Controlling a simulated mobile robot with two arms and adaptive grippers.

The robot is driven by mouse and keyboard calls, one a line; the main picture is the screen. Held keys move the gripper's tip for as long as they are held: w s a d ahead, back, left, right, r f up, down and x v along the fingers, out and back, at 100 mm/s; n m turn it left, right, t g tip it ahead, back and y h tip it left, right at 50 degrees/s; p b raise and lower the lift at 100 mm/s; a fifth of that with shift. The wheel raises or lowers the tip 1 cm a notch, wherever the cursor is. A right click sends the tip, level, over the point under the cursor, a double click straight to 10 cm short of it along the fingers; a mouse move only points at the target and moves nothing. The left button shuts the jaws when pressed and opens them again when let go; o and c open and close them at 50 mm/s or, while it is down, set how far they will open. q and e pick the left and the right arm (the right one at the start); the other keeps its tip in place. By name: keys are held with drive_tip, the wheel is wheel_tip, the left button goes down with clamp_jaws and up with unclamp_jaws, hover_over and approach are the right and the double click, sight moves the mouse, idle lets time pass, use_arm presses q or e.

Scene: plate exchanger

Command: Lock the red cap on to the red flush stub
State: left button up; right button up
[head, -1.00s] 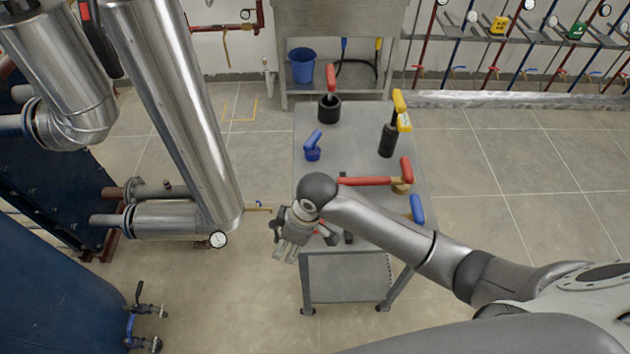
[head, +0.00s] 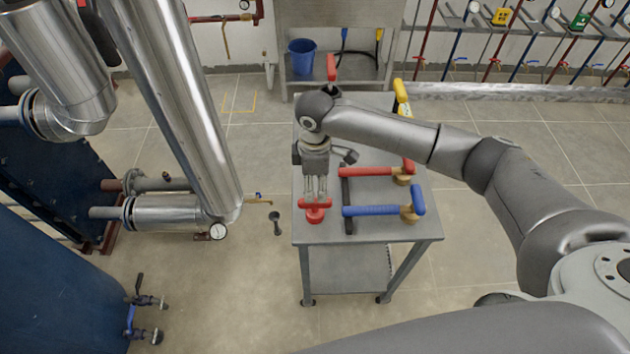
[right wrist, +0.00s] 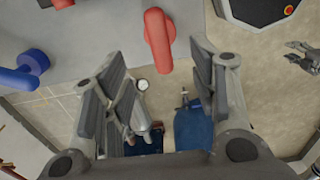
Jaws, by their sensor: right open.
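The red cap (head: 315,213), with a red bar handle on top, stands near the left front edge of the grey cart (head: 385,232). My right gripper (head: 316,193) points down just above it, open and empty. In the right wrist view the red handle (right wrist: 158,42) lies ahead of the gap between the two spread fingers (right wrist: 165,100). I cannot tell whether the fingers touch it. I cannot make out a red flush stub. A dark grey fitting (head: 276,222) shows left of the cart.
On the cart lie a red-handled tool (head: 375,171) and a blue-handled one (head: 380,210). A blue cap (right wrist: 22,72) shows in the right wrist view.

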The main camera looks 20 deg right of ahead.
sight(315, 200)
wheel_tip(315, 200, down, 4)
drive_tip(key=b, duration=0.3)
drive_tip(key=shift+f, duration=0.1)
drive_tip(key=shift+f+b, duration=0.45)
drive_tip(key=shift+f, duration=1.25)
drive_tip(key=shift+c, duration=0.3)
clamp_jaws()
drive_tip(key=shift+r, duration=0.1)
